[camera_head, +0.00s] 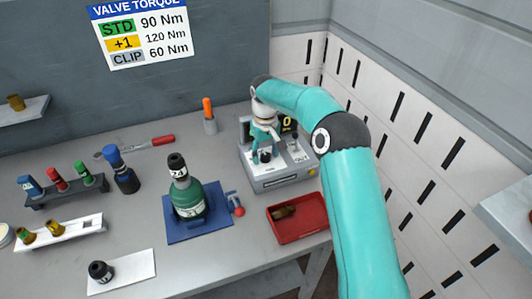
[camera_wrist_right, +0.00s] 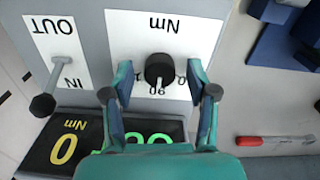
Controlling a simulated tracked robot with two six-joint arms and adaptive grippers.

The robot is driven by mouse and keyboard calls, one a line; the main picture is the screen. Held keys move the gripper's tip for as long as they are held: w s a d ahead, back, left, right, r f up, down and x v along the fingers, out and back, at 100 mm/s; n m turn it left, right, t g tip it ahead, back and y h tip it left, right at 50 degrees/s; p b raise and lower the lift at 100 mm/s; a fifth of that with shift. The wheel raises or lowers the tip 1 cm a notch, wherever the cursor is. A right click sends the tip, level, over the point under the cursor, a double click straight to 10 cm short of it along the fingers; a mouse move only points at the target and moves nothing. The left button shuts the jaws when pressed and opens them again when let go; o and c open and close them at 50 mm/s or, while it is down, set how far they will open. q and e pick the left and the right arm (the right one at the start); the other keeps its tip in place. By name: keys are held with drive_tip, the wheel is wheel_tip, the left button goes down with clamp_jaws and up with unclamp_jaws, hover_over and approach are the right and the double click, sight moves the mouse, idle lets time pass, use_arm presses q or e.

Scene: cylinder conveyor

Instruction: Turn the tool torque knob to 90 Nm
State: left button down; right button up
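The tool torque knob (camera_wrist_right: 160,68) is a small black knob on a white plate marked Nm on the grey tester (camera_head: 282,182). It also shows in the head view (camera_head: 265,155). In the right wrist view the plate reads upside down, with a number like 90 beside the knob and other marks partly hidden. My right gripper (camera_head: 262,143) is over the tester. Its two teal fingers are spread either side of the knob, with gaps between; it holds nothing. The display (camera_wrist_right: 65,150) shows a yellow 0 Nm and green digits partly covered by my gripper. My left gripper is out of view.
An IN/OUT lever with a black ball (camera_wrist_right: 42,105) stands near the knob. A red tray (camera_head: 298,225) with a brass part sits in front of the tester. A green valve (camera_head: 188,200) stands on a blue base. The wall sign (camera_head: 140,33) reads STD 90 Nm.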

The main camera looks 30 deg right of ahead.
sight(265, 155)
wheel_tip(265, 155, up, 12)
idle(0.7)
idle(0.4)
